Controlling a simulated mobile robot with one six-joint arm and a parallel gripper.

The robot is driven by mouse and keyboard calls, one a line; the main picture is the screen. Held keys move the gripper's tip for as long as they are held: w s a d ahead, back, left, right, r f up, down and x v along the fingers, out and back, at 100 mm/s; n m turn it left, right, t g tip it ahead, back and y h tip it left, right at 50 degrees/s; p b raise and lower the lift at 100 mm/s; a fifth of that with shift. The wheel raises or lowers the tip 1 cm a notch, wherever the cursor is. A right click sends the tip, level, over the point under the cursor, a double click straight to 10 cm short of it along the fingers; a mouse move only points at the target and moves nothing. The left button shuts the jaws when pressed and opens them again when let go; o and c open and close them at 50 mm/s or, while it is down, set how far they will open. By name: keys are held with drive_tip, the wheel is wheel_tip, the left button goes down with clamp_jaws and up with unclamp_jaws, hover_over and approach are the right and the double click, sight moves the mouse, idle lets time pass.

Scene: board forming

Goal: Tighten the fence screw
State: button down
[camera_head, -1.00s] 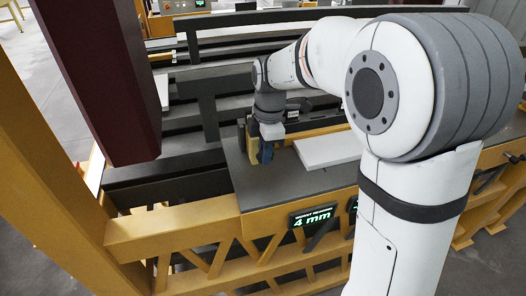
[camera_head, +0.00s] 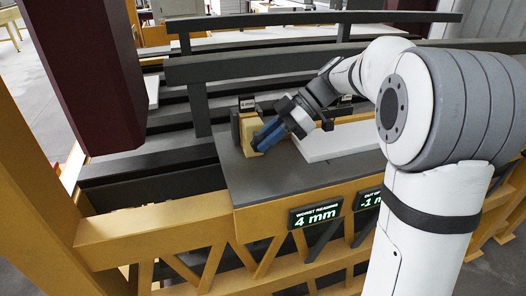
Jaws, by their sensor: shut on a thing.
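The yellow fence (camera_head: 247,136) stands upright near the left end of the dark bench top (camera_head: 285,178). My gripper (camera_head: 261,140) reaches in from the upper right, slanting down to the left, with its blue fingers against the fence's right side. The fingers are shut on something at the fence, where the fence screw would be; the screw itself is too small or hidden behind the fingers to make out.
A white board (camera_head: 345,139) lies on the bench just right of the gripper. A display (camera_head: 315,215) on the yellow front rail reads "WORST READING 4 mm"; a second display (camera_head: 369,198) is partly covered by my arm. A dark red column (camera_head: 85,70) stands at left. The bench front is clear.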

drive_tip(key=shift+d+f+g+y+b, duration=0.25)
drive_tip(key=shift+f+y+b, duration=0.25)
drive_tip(key=shift+y+b, duration=0.55)
drive_tip(key=c, duration=1.3)
unclamp_jaws()
drive_tip(key=shift+s+r, duration=0.1)
drive_tip(key=shift+r, duration=0.1)
drive_tip(key=v, duration=0.7)
drive_tip(key=shift+d+r+b, duration=0.2)
drive_tip(key=shift+d+b, duration=0.1)
drive_tip(key=shift+b, duration=0.05)
